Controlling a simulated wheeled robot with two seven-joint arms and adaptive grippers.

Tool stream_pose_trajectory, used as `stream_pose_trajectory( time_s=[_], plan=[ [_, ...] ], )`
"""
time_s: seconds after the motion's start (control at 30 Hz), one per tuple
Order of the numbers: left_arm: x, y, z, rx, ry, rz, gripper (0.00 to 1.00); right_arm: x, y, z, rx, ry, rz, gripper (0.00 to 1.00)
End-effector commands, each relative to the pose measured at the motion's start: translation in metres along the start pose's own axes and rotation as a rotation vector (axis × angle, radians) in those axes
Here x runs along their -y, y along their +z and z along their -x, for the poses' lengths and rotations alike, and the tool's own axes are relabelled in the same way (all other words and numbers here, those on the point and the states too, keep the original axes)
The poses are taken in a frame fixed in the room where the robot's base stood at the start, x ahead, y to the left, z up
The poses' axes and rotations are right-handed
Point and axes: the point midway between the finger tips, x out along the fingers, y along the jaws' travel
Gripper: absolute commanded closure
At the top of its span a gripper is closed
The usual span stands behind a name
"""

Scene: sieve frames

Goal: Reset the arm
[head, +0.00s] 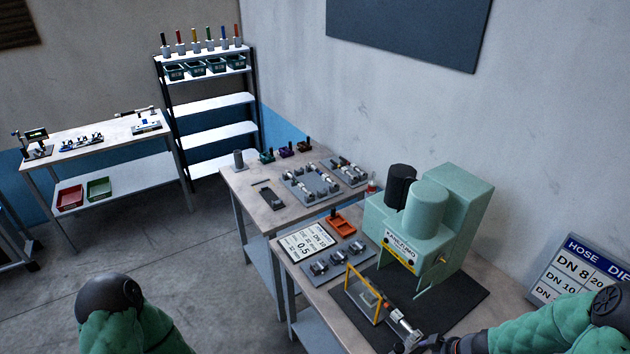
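My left arm (115,310) shows only as a dark joint and green sleeve at the bottom left; its gripper is out of view. My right arm (540,330) comes in from the lower right, over the front of the press bench. My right gripper (428,346) is small and dark at the bottom edge, partly cut off. It is beside a silver cylindrical part (403,326) in front of the green press (425,225). I cannot tell whether its fingers are open or touch that part.
A yellow-framed clear guard (365,293) stands on the black mat (455,305). An orange tray (341,223) and grey fixture blocks (335,260) are left of the press. Another bench (240,180) adjoins behind. A shelf rack (210,105) and side table (95,140) stand farther back. Floor at left is clear.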

Motion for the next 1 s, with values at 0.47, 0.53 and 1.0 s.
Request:
stream_pose_trajectory(
  time_s=[0.47, 0.53, 1.0],
  plan=[
    [0.0, 0.001, 0.0, 0.002, 0.0, 0.0, 0.0, 0.085, -0.01, -0.064, 0.0, -0.156, -0.231, 0.33],
    [0.0, 0.001, 0.0, 0.002, 0.0, 0.0, 0.0, 0.101, -0.008, -0.075, 0.012, -0.174, -0.281, 0.33],
    [0.0, 0.001, 0.0, 0.002, 0.0, 0.0, 0.0, 0.193, 0.04, -0.135, 0.193, -0.167, -0.578, 0.33]
  ],
)
